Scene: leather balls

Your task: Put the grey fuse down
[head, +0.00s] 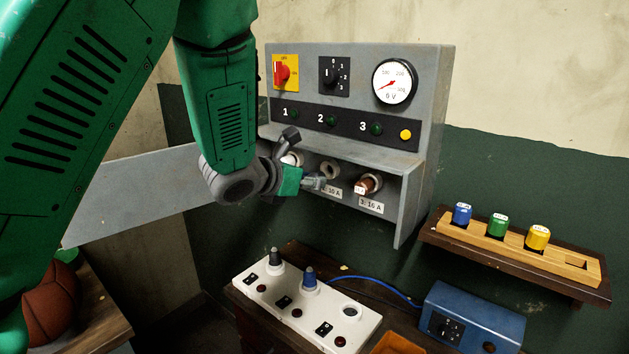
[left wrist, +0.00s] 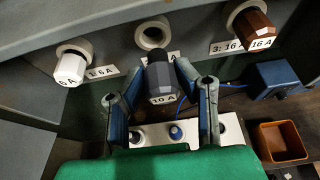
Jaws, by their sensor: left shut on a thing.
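My left gripper (head: 314,182) is in front of the grey fuse panel (head: 428,130), just below its row of sockets. In the left wrist view, the fingers (left wrist: 164,98) are shut on the grey fuse (left wrist: 158,74), a dark faceted piece with a 10 A label. The fuse is in front of and below the empty middle socket (left wrist: 153,34), and looks apart from it. In the head view, the fingers largely hide the fuse. My right gripper is not in view.
A white fuse (left wrist: 72,64) and a brown fuse (head: 368,184) sit in the outer sockets. Below, a white block (head: 250,292) holds a grey and a blue plug, with its third socket empty. A wooden rack (head: 565,256) holds blue, green and yellow fuses, with an empty square recess at right.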

